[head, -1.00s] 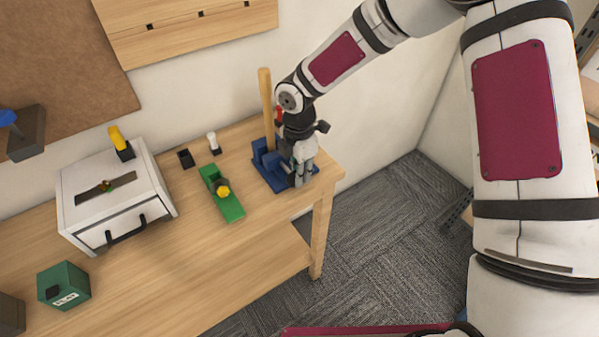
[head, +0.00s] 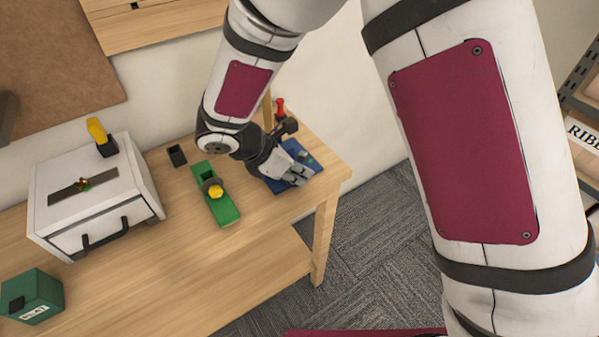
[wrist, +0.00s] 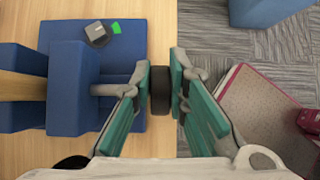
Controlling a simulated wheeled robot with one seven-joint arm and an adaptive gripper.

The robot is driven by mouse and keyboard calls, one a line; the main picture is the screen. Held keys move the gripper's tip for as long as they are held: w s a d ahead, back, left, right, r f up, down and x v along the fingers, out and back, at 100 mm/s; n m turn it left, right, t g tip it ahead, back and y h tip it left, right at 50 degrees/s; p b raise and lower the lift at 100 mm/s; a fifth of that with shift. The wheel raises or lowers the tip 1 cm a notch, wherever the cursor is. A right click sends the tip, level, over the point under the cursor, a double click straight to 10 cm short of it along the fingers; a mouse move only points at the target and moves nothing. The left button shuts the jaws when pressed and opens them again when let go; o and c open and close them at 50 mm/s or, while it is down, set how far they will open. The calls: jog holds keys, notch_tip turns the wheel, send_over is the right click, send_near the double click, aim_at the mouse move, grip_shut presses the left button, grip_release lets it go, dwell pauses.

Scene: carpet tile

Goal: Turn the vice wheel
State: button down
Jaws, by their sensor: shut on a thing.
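The blue vice (head: 309,158) sits at the right end of the wooden bench; my arm hides much of it in the head view. In the wrist view the vice (wrist: 62,75) lies on the left, a grey screw running from it toward the dark wheel (wrist: 161,103). My gripper (wrist: 160,84) is shut on the wheel, one teal-padded finger on each side of it. In the head view my gripper (head: 298,177) is at the vice's front; the wheel is hidden there. A small grey block with a green mark (wrist: 98,34) is on the vice base.
A green block plane (head: 224,208) with a yellow knob lies to the left. A white drawer box (head: 92,195) and a green box (head: 36,296) are farther left. Carpet floor (head: 365,240) lies beyond the bench's right edge.

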jog(key=t+h+b, duration=0.1)
jog(key=h, duration=0.1)
jog(key=t+h+b, duration=0.1)
jog(key=b, duration=0.1)
jog(key=shift+s+a+f+t+h, duration=0.15)
jog(key=shift+a+t+h, duration=0.15)
jog(key=shift+a+h, duration=0.1)
jog(key=t+h+b, duration=0.2)
jog(key=h, duration=0.1)
jog(key=h+b, duration=0.1)
jog(key=shift+s+a+t+h, duration=0.25)
jog(key=shift+a+t+h, duration=0.05)
jog(key=shift+t, duration=0.1)
jog(key=c, duration=1.6)
grip_release()
jog(key=shift+o, duration=0.2)
notch_tip(320, 180, up, 10)
